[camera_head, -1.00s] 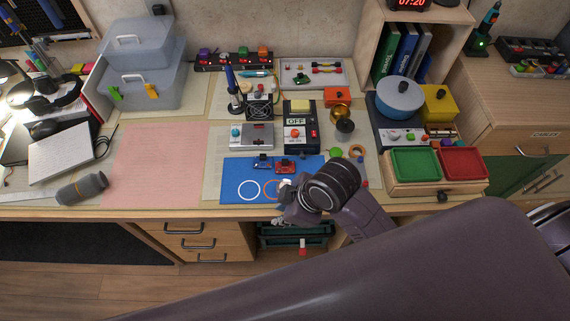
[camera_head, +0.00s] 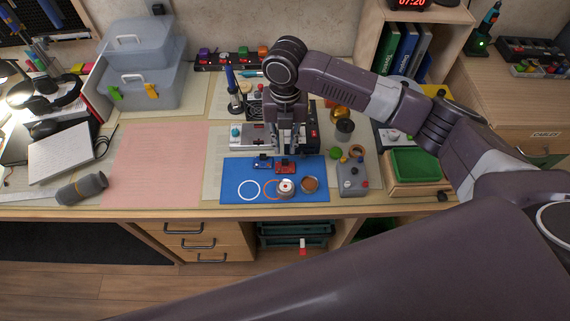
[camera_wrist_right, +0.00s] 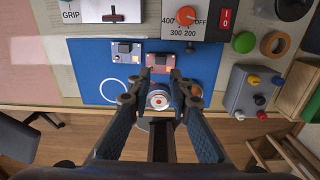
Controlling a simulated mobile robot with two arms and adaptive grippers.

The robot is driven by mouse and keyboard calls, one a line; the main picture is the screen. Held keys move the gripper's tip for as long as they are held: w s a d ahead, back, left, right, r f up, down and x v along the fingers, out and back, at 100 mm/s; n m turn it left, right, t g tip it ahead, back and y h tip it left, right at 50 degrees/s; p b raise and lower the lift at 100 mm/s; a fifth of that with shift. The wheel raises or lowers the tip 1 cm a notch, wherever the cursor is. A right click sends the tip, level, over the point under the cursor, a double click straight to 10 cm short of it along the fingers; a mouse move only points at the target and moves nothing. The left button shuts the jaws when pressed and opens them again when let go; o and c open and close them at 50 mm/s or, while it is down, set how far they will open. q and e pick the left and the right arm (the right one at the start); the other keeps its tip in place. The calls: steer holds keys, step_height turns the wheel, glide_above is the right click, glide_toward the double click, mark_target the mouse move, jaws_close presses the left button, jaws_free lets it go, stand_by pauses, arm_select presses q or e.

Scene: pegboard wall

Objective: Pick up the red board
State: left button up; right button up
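The red board (camera_head: 285,168) lies on the blue mat (camera_head: 235,169), just right of a small blue board (camera_head: 262,162). In the right wrist view the red board (camera_wrist_right: 160,60) shows just beyond my fingertips, with the blue board (camera_wrist_right: 126,50) to its left. My right gripper (camera_head: 288,152) points down over the red board. In the wrist view the right gripper (camera_wrist_right: 160,78) is open, its fingertips apart near the board's near corners. I cannot tell whether they touch it. My left gripper is out of view.
A white roll (camera_head: 285,187) and a brown disc (camera_head: 310,184) sit near the mat's front edge. A grey button box (camera_head: 352,180) stands right of the mat. Instruments stand close behind. The pink sheet (camera_head: 160,165) at left is clear.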

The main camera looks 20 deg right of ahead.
mark_target(285, 160)
steer(key=shift+w+d, duration=0.1)
steer(key=shift+d, duration=0.1)
step_height(285, 160, down, 6)
steer(key=shift+w+a+f+p, duration=0.1)
steer(key=shift+w+f+p, duration=0.1)
steer(key=shift+p, duration=0.65)
steer(key=shift+f, duration=0.55)
jaws_close()
